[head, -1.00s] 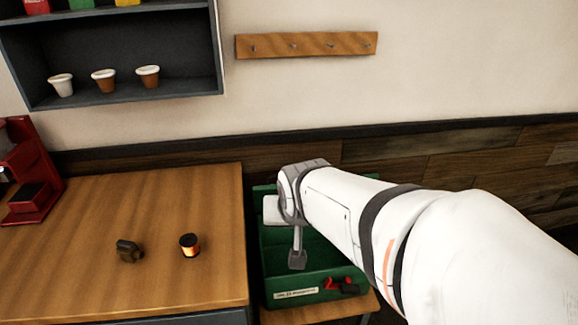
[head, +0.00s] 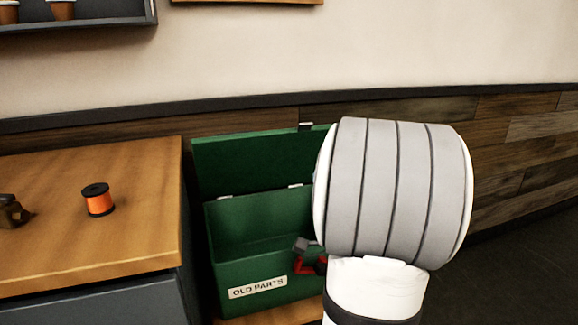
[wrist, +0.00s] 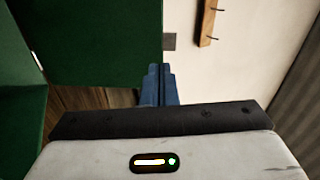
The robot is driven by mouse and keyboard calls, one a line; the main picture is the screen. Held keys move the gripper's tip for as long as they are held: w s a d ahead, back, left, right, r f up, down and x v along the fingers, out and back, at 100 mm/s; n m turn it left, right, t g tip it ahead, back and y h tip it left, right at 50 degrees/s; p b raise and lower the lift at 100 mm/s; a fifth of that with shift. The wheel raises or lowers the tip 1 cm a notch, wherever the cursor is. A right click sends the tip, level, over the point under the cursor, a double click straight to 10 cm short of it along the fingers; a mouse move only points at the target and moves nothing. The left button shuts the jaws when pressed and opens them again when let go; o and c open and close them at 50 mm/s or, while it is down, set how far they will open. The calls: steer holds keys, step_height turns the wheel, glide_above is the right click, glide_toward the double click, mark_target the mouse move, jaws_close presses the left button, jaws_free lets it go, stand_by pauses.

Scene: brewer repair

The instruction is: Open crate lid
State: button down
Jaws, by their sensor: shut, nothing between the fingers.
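The green crate (head: 245,247), labelled "OLD PARTS", stands to the right of the wooden counter. Its lid (head: 235,163) stands raised at the back, hinged along the rear rim, and the left part of the crate's inside shows. My arm hides the right side of the crate and lid. In the wrist view my gripper (wrist: 157,72) is shut and empty, its fingertips beside the edge of a green panel (wrist: 105,40), which looks like the lid. I cannot tell whether they touch. My fingers are not clear in the head view.
The counter (head: 110,225) holds an orange spool (head: 98,199) and a dark small part (head: 10,212). A red and black item (head: 312,266) is at the crate's front right, partly hidden. A hook rail (wrist: 207,22) is on the wall. Floor is open at right.

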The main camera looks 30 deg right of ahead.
steer(key=s+f, duration=0.1)
steer(key=t+p, duration=0.1)
steer(key=p, duration=0.9)
glide_toward(302, 130)
steer(key=shift+m, duration=0.3)
steer(key=x, duration=0.6)
steer(key=shift+s+r, duration=0.15)
steer(key=shift+s, duration=0.05)
steer(key=shift+w+d+r, duration=0.1)
steer(key=shift+w+r, duration=0.05)
steer(key=shift+w, duration=0.35)
